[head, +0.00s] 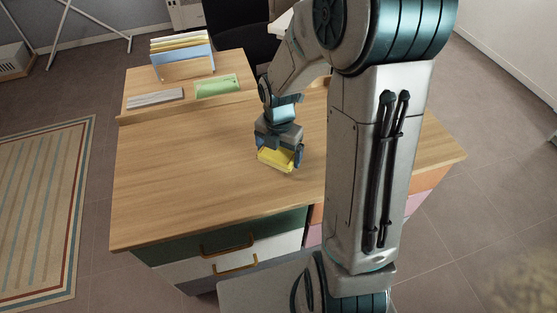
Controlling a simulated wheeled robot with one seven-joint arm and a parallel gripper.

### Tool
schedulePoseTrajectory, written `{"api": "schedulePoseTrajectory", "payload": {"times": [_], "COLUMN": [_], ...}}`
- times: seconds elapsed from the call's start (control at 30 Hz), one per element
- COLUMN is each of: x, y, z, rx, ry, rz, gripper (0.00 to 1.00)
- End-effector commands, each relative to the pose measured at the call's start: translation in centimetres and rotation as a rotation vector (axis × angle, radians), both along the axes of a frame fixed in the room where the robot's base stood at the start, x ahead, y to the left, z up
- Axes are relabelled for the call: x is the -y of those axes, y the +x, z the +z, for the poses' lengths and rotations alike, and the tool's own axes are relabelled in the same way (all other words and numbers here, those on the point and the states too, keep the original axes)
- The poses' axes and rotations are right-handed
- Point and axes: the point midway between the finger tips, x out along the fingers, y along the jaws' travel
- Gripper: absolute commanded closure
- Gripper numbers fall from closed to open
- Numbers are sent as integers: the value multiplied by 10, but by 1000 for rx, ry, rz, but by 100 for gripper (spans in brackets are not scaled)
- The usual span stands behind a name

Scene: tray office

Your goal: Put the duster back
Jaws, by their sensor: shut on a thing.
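My gripper (281,150) is shut on a yellow block-shaped thing (274,161), which looks like the duster. It is over the middle of the wooden desk, right of the desk's centre line in the head view. The gripper hides part of the duster. I cannot tell whether the duster touches the desktop (185,190) or hangs just above it.
A raised shelf at the back of the desk bears a green tray (217,86), a flat grey thing (156,98) and a blue file holder (183,62) with papers. A dark chair (240,30) stands behind. The desktop's left half is clear. My arm hides its right part.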

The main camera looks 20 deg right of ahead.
Motion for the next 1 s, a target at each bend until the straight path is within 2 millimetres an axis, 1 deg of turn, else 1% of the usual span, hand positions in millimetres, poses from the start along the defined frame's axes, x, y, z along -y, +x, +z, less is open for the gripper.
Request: {"api": "schedulePoseTrajectory", "payload": {"times": [0.2, 0.23, 0.3, 0.5, 0.63, 0.67, 0.7, 0.9, 1.0], "x": [0, 0, 0, 0, 0, 0, 0, 0, 0], "y": [-1, 0, 0, 0, 0, 0, 0, 0, 0], "z": [-32, -35, -38, -37, -41, -41, -40, -40, -35], "rx": [-5, -4, -1, 0, -1, -1, -1, -1, 0], "ry": [1, 1, 0, 0, 0, 0, 1, 1, 0], "rz": [0, 0, 0, -1, 0, 0, 0, 0, -1], "gripper": [31, 31, 31, 31, 31, 4, 0, 0, 0]}}
